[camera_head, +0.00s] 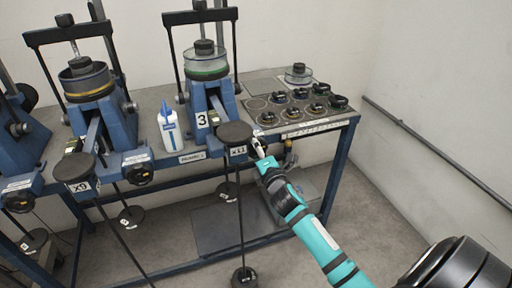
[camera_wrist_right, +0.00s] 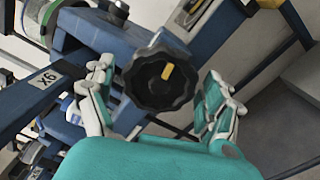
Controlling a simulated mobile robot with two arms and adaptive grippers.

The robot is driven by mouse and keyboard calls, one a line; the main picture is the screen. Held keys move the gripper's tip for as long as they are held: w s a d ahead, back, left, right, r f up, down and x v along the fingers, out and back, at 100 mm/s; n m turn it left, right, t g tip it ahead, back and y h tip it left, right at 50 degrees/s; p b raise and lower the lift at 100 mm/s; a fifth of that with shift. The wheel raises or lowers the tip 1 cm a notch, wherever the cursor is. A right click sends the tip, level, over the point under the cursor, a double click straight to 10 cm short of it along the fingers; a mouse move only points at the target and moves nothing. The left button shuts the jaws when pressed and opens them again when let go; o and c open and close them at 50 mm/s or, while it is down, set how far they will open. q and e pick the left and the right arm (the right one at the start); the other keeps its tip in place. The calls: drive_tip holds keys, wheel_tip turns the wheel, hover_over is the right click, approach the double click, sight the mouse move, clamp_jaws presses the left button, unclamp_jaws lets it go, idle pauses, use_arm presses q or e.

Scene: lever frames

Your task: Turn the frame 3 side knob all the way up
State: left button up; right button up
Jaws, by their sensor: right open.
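Frame 3 (camera_head: 222,115) is a blue lever frame with a "3" plate, at the middle of the bench in the head view. My right gripper (camera_head: 258,146) is at its front right side, by the lever end marked x11, and largely hides the side knob there. In the right wrist view a black scalloped knob (camera_wrist_right: 158,86) with a yellow mark near its upper right sits between the fingers of my right gripper (camera_wrist_right: 160,105). The fingers are open, one on each side, with gaps to the knob. My left gripper is in neither view.
Another blue frame (camera_head: 105,118) with its own black knob (camera_head: 143,175) stands to the left. A white bottle (camera_head: 170,130) stands between them. Several dark weights lie on a board (camera_head: 258,113) at right. Hanging rods with discs (camera_head: 244,277) reach down in front. The floor at right is clear.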

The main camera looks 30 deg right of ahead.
drive_tip(key=p+v, duration=0.1)
drive_tip(key=v, duration=0.4)
drive_tip(key=shift+s+a, duration=0.1)
drive_tip(key=shift+s, duration=0.25)
idle(0.4)
